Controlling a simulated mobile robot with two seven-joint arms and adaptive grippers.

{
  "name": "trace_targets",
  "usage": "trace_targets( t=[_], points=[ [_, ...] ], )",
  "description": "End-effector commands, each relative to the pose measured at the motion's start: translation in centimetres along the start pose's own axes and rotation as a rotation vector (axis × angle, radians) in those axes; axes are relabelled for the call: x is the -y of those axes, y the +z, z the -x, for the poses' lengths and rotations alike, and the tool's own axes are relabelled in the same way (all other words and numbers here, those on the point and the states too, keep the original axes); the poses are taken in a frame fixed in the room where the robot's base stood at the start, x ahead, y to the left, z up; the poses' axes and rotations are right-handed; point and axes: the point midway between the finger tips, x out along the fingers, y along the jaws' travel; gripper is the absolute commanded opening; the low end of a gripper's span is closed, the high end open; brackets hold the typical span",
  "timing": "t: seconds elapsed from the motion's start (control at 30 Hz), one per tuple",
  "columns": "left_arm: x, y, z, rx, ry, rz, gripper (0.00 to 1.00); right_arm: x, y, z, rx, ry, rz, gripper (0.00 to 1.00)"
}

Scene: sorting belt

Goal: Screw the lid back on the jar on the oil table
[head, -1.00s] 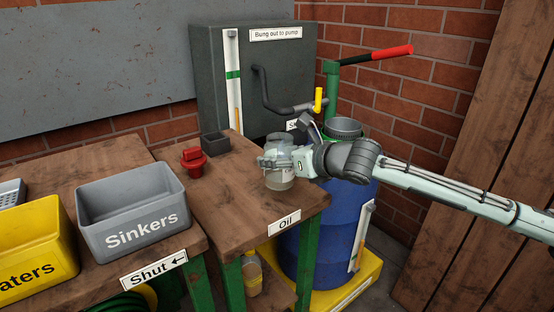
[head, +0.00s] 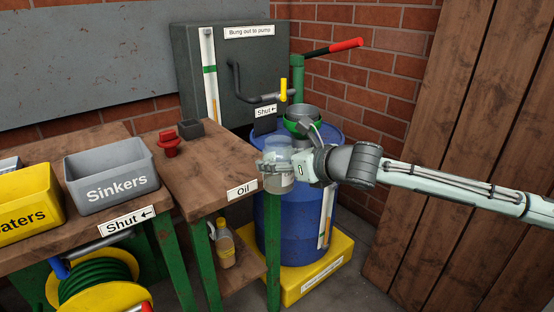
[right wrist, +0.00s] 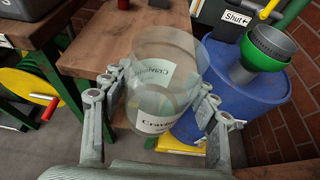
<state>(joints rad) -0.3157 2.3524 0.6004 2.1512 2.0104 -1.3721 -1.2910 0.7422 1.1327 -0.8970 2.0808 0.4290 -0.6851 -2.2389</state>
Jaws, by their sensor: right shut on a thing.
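My right gripper (head: 286,165) is shut on a clear jar (head: 276,178) with a white label. It holds the jar upright just off the right edge of the oil table (head: 205,165), beside the blue drum. In the right wrist view the jar (right wrist: 163,88) stands between the two fingers, its top looks open, and I see no lid on it. A red knobbed piece (head: 168,146) sits on the oil table towards the back left; I cannot tell whether it is the lid. My left gripper is not in view.
A blue drum (head: 300,225) with a green-ringed funnel (head: 304,122) stands right of the table on a yellow base (head: 310,283). A small dark box (head: 190,129) sits behind the red piece. The middle of the oil table is clear. A grey bin (head: 110,176) stands left.

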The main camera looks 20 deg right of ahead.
Motion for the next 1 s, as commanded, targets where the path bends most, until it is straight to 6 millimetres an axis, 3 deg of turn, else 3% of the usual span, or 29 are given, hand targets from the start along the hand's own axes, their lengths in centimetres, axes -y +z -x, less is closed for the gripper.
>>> trace_targets(
  t=[0.43,0.47,0.87,1.0],
  points=[
    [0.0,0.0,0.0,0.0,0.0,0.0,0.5,0.01,0.07,0.09,0.002,0.0,0.0,0.23],
    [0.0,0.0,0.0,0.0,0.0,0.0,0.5,0.01,0.07,0.08,0.002,0.0,0.0,0.57],
    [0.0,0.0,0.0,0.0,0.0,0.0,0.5,0.01,0.08,0.08,0.002,0.0,0.0,0.07],
    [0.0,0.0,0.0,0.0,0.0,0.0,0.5,0.01,0.09,0.08,0.002,0.0,0.0,0.07]
  ],
)
